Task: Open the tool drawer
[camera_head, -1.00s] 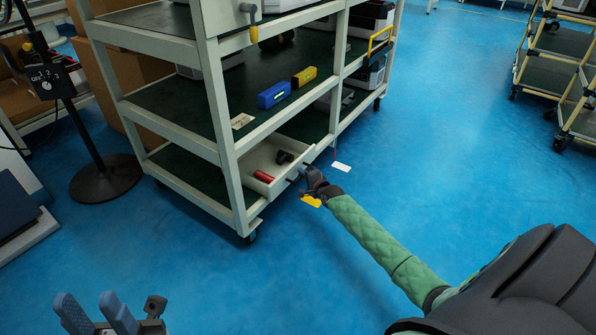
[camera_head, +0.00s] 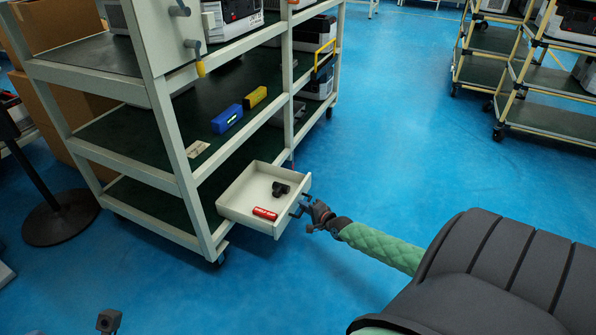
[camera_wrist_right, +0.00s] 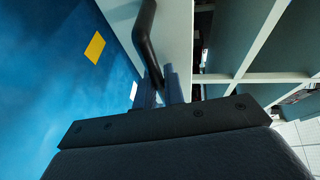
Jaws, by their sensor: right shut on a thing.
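The tool drawer (camera_head: 240,207) is a white open-topped tray pulled well out from the bottom of the white-framed rack. Inside it lie a red cylinder (camera_head: 265,214) and a dark object (camera_head: 281,188). Its dark handle (camera_head: 300,208) is on the right-hand front face. My right gripper (camera_head: 312,212) is at this handle. In the right wrist view the gripper (camera_wrist_right: 160,88) is shut around the lower end of the black bar handle (camera_wrist_right: 147,35), with the white drawer front beside it. In the head view, a small grey part of my left arm or gripper shows at the bottom left; its fingers are hidden.
The rack shelves (camera_head: 110,150) carry a blue box (camera_head: 227,118), a yellow box (camera_head: 255,97) and grey equipment. A black stand (camera_head: 62,215) is at the left. More carts (camera_head: 550,118) stand at the upper right. Blue floor is free in front of the drawer.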

